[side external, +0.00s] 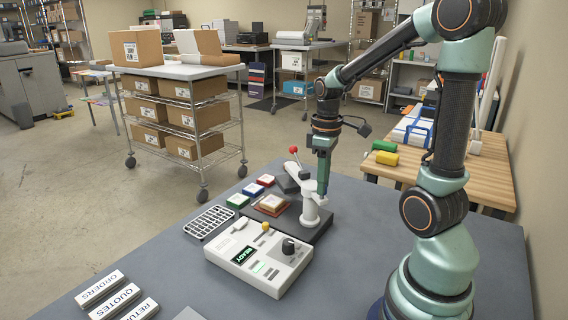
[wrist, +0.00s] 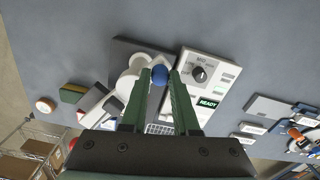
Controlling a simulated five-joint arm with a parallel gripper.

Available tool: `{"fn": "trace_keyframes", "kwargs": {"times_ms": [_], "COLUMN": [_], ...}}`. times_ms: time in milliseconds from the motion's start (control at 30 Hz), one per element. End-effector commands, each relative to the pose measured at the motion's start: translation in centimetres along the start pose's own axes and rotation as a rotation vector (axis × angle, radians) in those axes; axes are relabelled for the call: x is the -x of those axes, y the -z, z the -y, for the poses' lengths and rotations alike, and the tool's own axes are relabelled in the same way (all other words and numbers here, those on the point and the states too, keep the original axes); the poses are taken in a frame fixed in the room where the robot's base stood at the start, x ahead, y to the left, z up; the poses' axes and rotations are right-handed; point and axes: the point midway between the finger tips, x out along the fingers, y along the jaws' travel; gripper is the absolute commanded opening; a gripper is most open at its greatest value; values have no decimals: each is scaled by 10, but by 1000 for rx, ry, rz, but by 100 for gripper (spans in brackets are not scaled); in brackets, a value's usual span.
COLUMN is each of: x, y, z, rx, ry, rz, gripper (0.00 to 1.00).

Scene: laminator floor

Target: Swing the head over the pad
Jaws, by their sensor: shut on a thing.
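My gripper (side external: 322,190) points down at the stamping machine. In the wrist view its two fingers (wrist: 160,78) are closed on a blue knob (wrist: 160,73), which the fingers hide in the side view. The machine has a white post (side external: 311,214) on a dark base (side external: 312,237) and a lever ending in a red ball (side external: 293,150). The white head and post (wrist: 131,82) show left of the knob in the wrist view. A tan block on a reddish plate (side external: 271,205) lies on the base's left part. Which piece is the pad I cannot tell for sure.
A white control box (side external: 258,262) with a dial and a READY display stands close in front. Left of the machine are a wire rack (side external: 209,222) and small green, blue and red pads (side external: 238,201). Label blocks (side external: 101,289) lie front left. The table's front middle is mostly bare.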

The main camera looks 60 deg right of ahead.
Motion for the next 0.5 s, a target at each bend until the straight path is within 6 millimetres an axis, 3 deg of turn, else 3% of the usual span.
{"fn": "trace_keyframes", "kwargs": {"times_ms": [500], "x": [1], "y": [-13], "z": [-22], "rx": [438], "ry": [-3], "rz": [-2], "gripper": [0]}}
